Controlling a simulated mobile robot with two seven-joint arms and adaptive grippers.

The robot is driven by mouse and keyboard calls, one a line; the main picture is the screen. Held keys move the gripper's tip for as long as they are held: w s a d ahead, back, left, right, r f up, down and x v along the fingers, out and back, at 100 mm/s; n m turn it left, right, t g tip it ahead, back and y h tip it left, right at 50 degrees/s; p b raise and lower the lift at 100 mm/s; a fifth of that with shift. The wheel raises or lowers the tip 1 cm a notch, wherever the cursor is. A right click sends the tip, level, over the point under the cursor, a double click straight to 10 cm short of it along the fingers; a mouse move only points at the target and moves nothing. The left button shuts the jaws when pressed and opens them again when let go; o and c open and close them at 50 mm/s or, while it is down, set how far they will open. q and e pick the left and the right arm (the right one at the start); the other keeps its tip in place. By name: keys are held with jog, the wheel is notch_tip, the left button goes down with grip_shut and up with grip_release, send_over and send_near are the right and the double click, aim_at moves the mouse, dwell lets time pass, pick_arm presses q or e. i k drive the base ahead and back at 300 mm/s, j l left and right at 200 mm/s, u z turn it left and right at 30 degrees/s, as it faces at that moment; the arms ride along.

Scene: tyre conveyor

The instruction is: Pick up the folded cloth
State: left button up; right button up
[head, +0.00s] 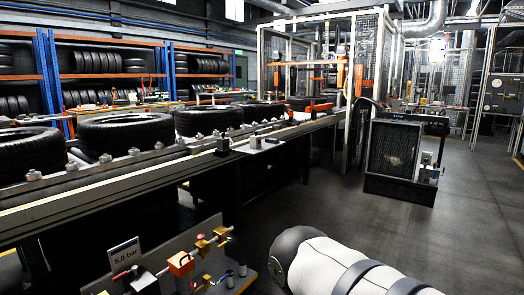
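I cannot make out a folded cloth anywhere in the head view. A white and dark grey rounded arm link, which looks like mine, fills the bottom right. Neither of my grippers shows, so I cannot see what they hold.
A roller conveyor (85,190) carries several black tyres (125,131) from the left to a mesh cage (368,58). A dark fan-like unit (393,148) stands on the right floor. The right floor (470,215) is clear.

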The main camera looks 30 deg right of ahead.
aim_at(271, 140)
jog(key=z, duration=1.1)
jog(key=i+z, duration=0.2)
jog(key=i, duration=0.25)
jog(key=i+l+z, duration=0.2)
jog(key=i, duration=0.6)
jog(key=i+j+z, duration=0.15)
jog(key=i, duration=0.6)
jog(key=i+j+z, duration=0.2)
jog(key=i, duration=0.55)
jog(key=i+j+u, duration=0.1)
jog(key=i+u, duration=0.3)
jog(key=i+l+u, duration=0.1)
jog(key=i+u, duration=0.35)
jog(key=i, duration=0.15)
jog(key=i+l+u, duration=0.25)
jog(key=i+u, duration=0.15)
jog(key=i+l+u, duration=0.4)
jog(key=i, duration=0.1)
